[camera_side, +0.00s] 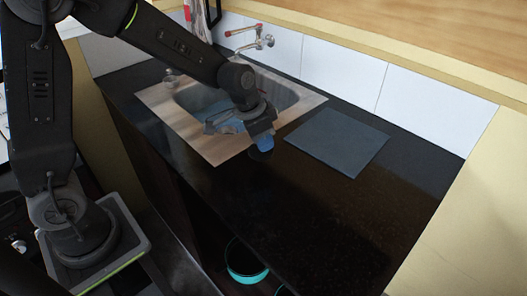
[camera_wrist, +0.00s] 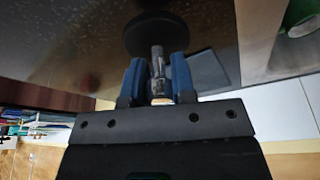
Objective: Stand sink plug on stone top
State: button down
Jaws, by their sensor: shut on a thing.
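My gripper (camera_side: 262,140) is shut on the sink plug (camera_side: 262,154), to the right of the sink's near right corner. In the wrist view the blue fingers of my gripper (camera_wrist: 158,72) are on both sides of the plug's metal stem. The plug's round black disc (camera_wrist: 156,36) points away from the gripper, which hides part of the plug in the side view. The disc is over the dark speckled stone top (camera_side: 290,205). I cannot tell whether it touches the stone.
A steel sink (camera_side: 190,135) lies behind and left of my gripper, with a wall tap (camera_side: 258,42) behind it. A flat grey square board (camera_side: 338,141) lies to the right. The stone top is clear at the front right. A teal bowl (camera_side: 243,265) is below the counter.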

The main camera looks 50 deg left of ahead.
jog(key=shift+d+f, duration=0.1)
jog(key=shift+f, duration=2)
jog(key=shift+f, duration=0.15)
jog(key=c, duration=0.9)
grip_release()
jog(key=shift+c, duration=0.2)
